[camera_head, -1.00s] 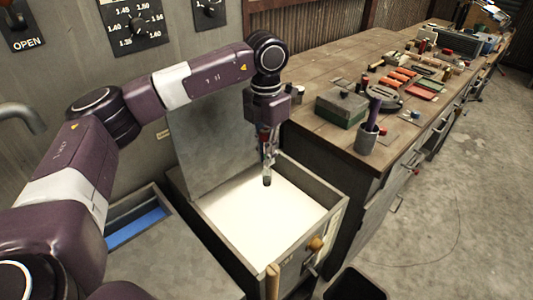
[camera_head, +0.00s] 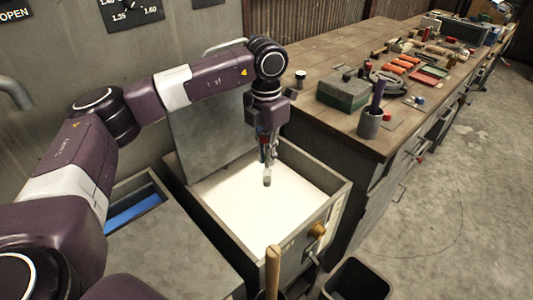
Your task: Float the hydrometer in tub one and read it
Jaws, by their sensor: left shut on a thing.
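My left gripper (camera_head: 265,150) points down over an open metal tub (camera_head: 334,204) filled with something bright white. It is shut on a slim upright thing (camera_head: 267,180), apparently the hydrometer, whose pale lower end hangs below the fingers. The thing is small here, and I cannot read a scale on it. I cannot tell whether its lower end touches the white contents (camera_head: 250,205). My right gripper does not show.
A raised metal lid (camera_head: 205,130) stands behind the tub. A workbench (camera_head: 320,55) at right holds a green box (camera_head: 343,93), a cup (camera_head: 370,124) and several tools. A wooden handle (camera_head: 272,268) and a dark bin (camera_head: 357,280) are in front. A blue-lined opening (camera_head: 133,206) is at left.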

